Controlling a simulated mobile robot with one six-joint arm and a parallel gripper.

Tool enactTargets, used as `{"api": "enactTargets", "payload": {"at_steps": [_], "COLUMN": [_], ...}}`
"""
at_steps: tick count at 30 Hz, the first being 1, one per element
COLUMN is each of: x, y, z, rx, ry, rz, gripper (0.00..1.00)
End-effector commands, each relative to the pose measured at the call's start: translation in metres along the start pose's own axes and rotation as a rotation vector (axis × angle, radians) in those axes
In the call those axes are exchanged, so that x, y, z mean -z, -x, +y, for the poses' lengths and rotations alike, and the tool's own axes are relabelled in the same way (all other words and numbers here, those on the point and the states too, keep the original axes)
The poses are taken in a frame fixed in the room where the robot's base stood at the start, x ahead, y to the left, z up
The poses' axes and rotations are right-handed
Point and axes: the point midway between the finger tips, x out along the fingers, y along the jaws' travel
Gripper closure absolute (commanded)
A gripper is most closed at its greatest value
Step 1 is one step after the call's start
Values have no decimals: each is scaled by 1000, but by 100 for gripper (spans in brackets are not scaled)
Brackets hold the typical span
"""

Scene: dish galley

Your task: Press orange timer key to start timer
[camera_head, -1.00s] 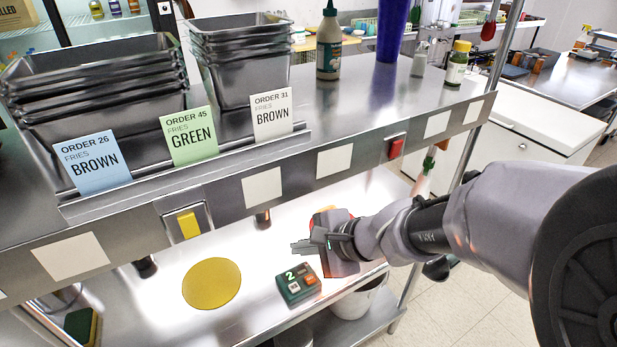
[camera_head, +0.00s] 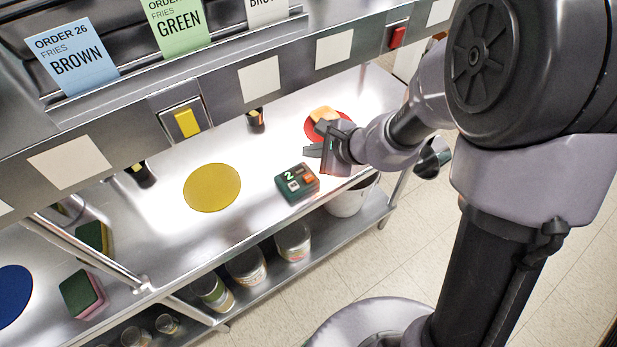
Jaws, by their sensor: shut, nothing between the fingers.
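The timer (camera_head: 297,184) is a small dark green box on the steel counter, showing a "2" on its top. Its orange key (camera_head: 308,178) is on the right side of the top, beside a pale key (camera_head: 293,186). My gripper (camera_head: 313,150) is shut and empty. It shows above and to the right of the timer in the picture, pointing left, with its fingers apart from the key. How high it is above the counter is hard to tell.
A yellow disc (camera_head: 212,188) lies left of the timer. A red disc (camera_head: 342,127) with a tan item on it lies behind my gripper. The overhead shelf front holds a yellow switch (camera_head: 186,122) and a red one (camera_head: 397,37). Cans (camera_head: 246,266) stand on the lower shelf.

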Motion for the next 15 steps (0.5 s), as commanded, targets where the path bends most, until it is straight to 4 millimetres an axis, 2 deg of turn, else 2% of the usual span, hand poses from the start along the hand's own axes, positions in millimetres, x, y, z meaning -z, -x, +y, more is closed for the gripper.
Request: {"api": "enactTargets", "payload": {"at_steps": [9, 15], "x": [27, 36], "y": [-37, -49], "z": [27, 36], "rx": [-1, 0], "ry": [0, 1], "rz": [0, 0], "gripper": [100, 100]}}
